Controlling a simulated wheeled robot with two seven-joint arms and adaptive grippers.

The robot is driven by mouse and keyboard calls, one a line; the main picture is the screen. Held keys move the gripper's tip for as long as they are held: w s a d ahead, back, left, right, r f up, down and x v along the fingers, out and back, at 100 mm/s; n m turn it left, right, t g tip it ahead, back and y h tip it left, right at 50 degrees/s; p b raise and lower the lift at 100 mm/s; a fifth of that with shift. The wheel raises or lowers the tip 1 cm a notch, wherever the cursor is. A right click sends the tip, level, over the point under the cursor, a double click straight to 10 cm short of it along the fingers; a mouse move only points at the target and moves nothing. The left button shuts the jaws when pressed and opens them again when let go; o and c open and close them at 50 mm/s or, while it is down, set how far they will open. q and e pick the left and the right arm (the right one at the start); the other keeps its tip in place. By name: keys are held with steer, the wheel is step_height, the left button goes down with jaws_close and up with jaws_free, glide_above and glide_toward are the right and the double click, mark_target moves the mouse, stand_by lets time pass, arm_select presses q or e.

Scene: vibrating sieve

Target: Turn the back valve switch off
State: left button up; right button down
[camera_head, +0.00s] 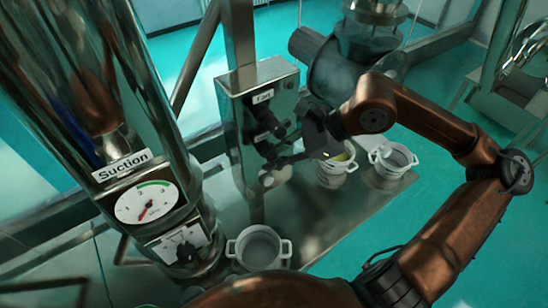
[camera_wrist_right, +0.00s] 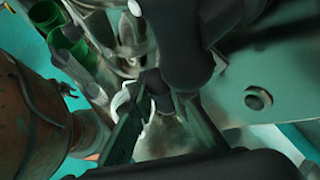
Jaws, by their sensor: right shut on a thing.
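A grey metal box (camera_head: 239,115) labelled "Fan" carries black switch parts on its front face. My right gripper (camera_head: 276,146) reaches in from the right with its fingertips at this face. It is shut on a black switch (camera_wrist_right: 152,82), which shows between the fingertips in the right wrist view, where the gripper (camera_wrist_right: 164,97) also shows. The gripper partly hides the switch, so its exact angle cannot be told. My left gripper is not in view.
A metal column (camera_head: 110,80) labelled "Suction" with a dial gauge (camera_head: 146,203) stands at the left. A pale two-handled pot (camera_head: 260,248) stands below. Two more pots, one at centre (camera_head: 336,170) and one at right (camera_head: 392,160), stand beyond my right gripper.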

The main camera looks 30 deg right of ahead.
steer(key=shift+r+h, duration=0.1)
steer(key=shift+h, duration=0.5)
steer(key=c, duration=2.1)
jaws_free()
steer(key=v, duration=1.2)
